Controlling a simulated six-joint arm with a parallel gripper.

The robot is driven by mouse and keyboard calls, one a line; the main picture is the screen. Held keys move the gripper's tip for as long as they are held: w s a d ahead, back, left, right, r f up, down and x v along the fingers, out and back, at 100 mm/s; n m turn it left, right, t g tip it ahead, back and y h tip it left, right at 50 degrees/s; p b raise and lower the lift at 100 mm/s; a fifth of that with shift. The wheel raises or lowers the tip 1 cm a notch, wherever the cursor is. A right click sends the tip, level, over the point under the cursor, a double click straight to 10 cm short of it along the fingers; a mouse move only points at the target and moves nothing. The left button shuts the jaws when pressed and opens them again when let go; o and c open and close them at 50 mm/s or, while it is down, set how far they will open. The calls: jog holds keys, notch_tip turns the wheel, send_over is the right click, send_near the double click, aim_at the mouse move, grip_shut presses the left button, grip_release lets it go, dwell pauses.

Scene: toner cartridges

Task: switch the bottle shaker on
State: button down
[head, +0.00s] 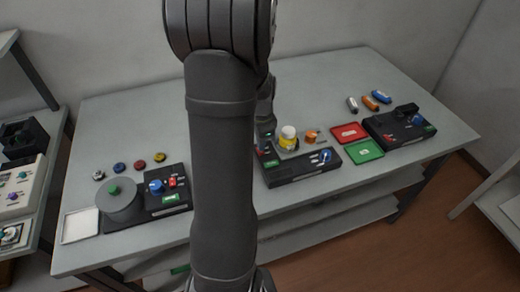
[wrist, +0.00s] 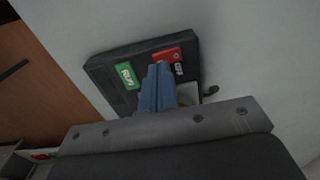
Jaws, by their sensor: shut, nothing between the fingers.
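The bottle shaker is most likely the black unit (head: 300,169) in the middle of the table, with a yellow bottle (head: 289,138) with a white cap standing at its back. A blue control (head: 325,157) shows on its right part. My gripper (wrist: 160,66) is shut and empty. In the wrist view its bluish fingers reach over a black panel (wrist: 104,72), with the tips by a red OFF label (wrist: 168,55). A green RUN label (wrist: 127,76) lies to their left. I cannot tell whether the tips touch the panel. The fingers hide part of it.
A black unit with a grey round drum (head: 118,200) and blue knob stands left. Another black unit (head: 400,130) stands right. Red (head: 349,132) and green (head: 363,151) trays lie between it and the middle unit. Small cylinders (head: 370,103) and coloured discs (head: 140,164) lie behind.

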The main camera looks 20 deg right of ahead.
jog(key=shift+f, duration=0.95)
dwell(0.6)
jog(key=shift+r, duration=3.55)
